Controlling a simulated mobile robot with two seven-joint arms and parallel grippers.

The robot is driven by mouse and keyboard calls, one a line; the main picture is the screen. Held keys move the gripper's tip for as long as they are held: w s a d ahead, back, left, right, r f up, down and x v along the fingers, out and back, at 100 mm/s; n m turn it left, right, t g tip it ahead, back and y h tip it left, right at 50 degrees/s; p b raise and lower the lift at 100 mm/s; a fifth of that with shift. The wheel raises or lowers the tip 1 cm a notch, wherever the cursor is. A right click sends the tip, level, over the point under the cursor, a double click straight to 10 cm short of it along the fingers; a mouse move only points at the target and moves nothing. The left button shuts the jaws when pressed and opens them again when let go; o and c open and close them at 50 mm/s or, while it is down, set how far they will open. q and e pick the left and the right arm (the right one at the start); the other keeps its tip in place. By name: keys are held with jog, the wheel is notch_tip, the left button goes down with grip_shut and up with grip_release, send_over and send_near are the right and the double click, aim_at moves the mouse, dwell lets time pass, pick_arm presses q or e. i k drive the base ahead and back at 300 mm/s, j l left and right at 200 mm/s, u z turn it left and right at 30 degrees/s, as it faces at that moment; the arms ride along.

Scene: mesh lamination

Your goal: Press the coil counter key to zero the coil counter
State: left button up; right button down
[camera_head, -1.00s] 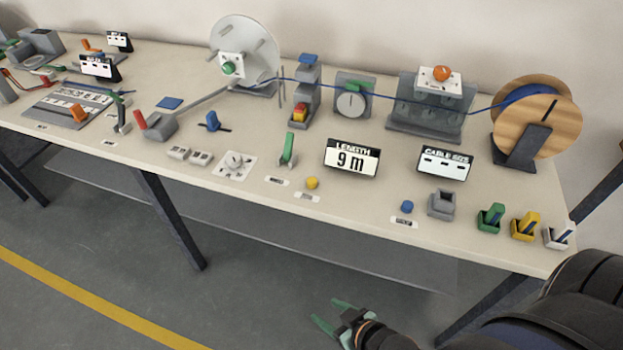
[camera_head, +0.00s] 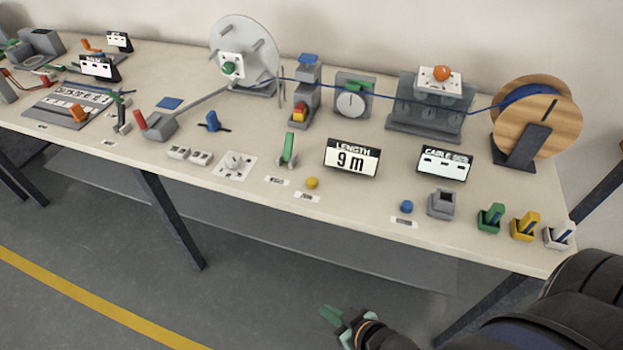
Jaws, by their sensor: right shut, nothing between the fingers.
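A yellow round key (camera_head: 312,183) sits at the table's front edge, left of and below the LENGTH display (camera_head: 352,158), which reads 9 m. A blue round key (camera_head: 406,207) sits farther right on the front edge, below the CABLE display (camera_head: 445,163). Each has a small label whose text is too small to read, so I cannot tell which is the coil counter key. My right gripper (camera_head: 330,315), with green fingertips, is shut and empty. It is in front of the table, over the floor in the picture, apart from both keys. My left gripper is out of view.
A green lever (camera_head: 288,150) stands left of the yellow key. A grey socket block (camera_head: 441,204) and green, yellow and white holders stand right of the blue key. A wooden cable reel (camera_head: 560,122) is at the right end. The tabletop between the two keys is clear.

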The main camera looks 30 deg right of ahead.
aim_at(312, 182)
jog(key=i+j, duration=0.2)
jog(key=i, duration=0.2)
jog(key=i+j, duration=0.25)
jog(key=i, duration=0.15)
jog(key=i+j, duration=0.2)
jog(key=i, duration=0.2)
jog(key=z, duration=2.1)
